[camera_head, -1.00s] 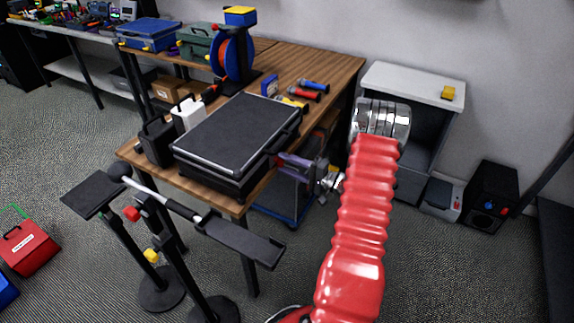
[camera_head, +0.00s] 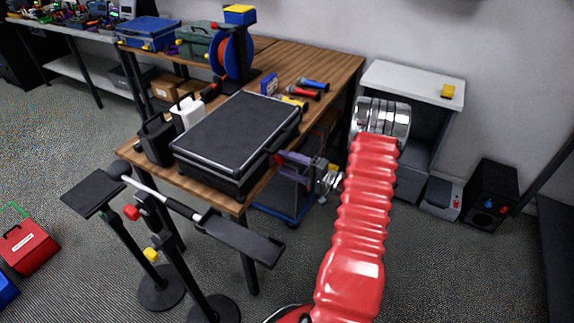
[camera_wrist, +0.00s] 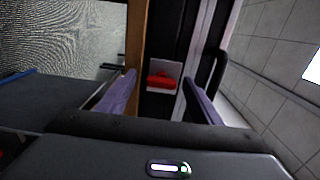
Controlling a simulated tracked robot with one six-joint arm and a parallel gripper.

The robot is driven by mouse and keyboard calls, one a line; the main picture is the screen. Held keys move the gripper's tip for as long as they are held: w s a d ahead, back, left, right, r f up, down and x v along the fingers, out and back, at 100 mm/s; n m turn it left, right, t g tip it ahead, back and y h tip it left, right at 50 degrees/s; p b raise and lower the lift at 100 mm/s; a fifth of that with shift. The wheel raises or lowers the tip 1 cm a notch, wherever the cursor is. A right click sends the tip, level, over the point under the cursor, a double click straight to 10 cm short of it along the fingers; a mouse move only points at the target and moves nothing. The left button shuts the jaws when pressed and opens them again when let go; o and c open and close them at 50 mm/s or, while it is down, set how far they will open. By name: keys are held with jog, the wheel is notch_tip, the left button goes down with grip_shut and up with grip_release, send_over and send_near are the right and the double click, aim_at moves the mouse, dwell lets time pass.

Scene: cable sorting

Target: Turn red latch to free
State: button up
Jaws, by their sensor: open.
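The red latch (camera_wrist: 161,81) sits on a small pale plate on the side of the black case (camera_head: 235,135). In the wrist view it lies between the tips of my two purple fingers, with a gap on each side. My gripper (camera_head: 283,157) is open and empty, at the right side of the case in the head view. It also shows in the wrist view (camera_wrist: 158,77). In the head view the latch is mostly hidden at the fingertips, and I cannot tell whether the fingers touch the case.
The case lies on a wooden table (camera_head: 310,65). A black handle (camera_wrist: 219,72) stands right of the latch in the wrist view. Screwdrivers (camera_head: 312,85) and a cable reel (camera_head: 232,55) are behind the case. Black stands (camera_head: 165,240) stand in front of the table.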

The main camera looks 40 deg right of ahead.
jog(key=shift+s+d, duration=0.1)
jog(key=v, duration=1.3)
jog(key=shift+s, duration=0.35)
